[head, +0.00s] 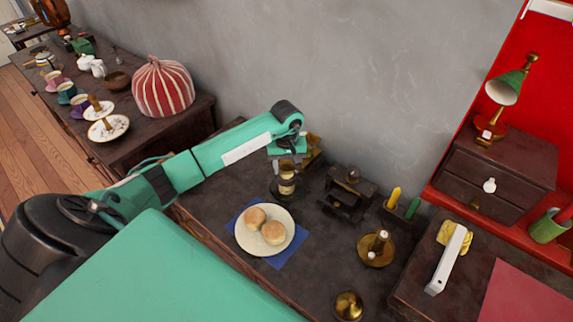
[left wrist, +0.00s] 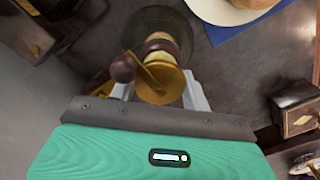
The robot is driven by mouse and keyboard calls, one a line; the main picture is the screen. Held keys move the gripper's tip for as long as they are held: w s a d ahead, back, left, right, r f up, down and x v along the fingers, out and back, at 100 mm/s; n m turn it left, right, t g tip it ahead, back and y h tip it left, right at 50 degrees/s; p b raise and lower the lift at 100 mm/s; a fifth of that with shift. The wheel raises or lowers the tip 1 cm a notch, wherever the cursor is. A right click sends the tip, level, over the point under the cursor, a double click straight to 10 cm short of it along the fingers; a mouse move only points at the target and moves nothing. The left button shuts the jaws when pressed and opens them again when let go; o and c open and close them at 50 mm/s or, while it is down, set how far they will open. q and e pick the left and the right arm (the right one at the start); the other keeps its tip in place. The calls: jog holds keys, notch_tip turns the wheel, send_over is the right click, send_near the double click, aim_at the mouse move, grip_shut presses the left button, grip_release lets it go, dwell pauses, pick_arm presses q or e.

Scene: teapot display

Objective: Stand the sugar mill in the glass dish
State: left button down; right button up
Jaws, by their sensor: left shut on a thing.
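The sugar mill (head: 287,184) has a cream and dark body; in the left wrist view the mill (left wrist: 161,50) shows a brass top, a crank and a dark round knob. My left gripper (head: 287,164) is shut on its upper part, with the fingers (left wrist: 160,92) on either side of the brass top. The round, dark-looking glass dish (head: 274,192) lies under the mill, and its rim (left wrist: 205,28) shows around the mill's lower end in the left wrist view. I cannot tell whether the mill's base touches the dish. My right gripper is not in view.
A plate (head: 246,241) with two buns on a blue napkin (head: 291,254) is close in front of the dish. A small dark wooden stand (head: 347,194) is to the right, and a brass candleholder (head: 376,250) is further right. The grey wall (head: 340,90) is close behind.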

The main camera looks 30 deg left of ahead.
pick_arm(q)
jog(key=c, duration=0.8)
grip_release()
jog(key=shift+o, duration=0.6)
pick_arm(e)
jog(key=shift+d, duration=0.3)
pick_arm(q)
jog(key=shift+r, duration=0.1)
jog(key=shift+r, duration=0.25)
notch_tip(320, 180, up, 10)
jog(key=b, duration=0.2)
jog(key=shift+b, duration=0.3)
jog(key=shift+r, duration=0.7)
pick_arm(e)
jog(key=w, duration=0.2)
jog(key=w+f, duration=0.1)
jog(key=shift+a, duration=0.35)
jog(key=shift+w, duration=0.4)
pick_arm(q)
jog(key=shift+f, duration=0.1)
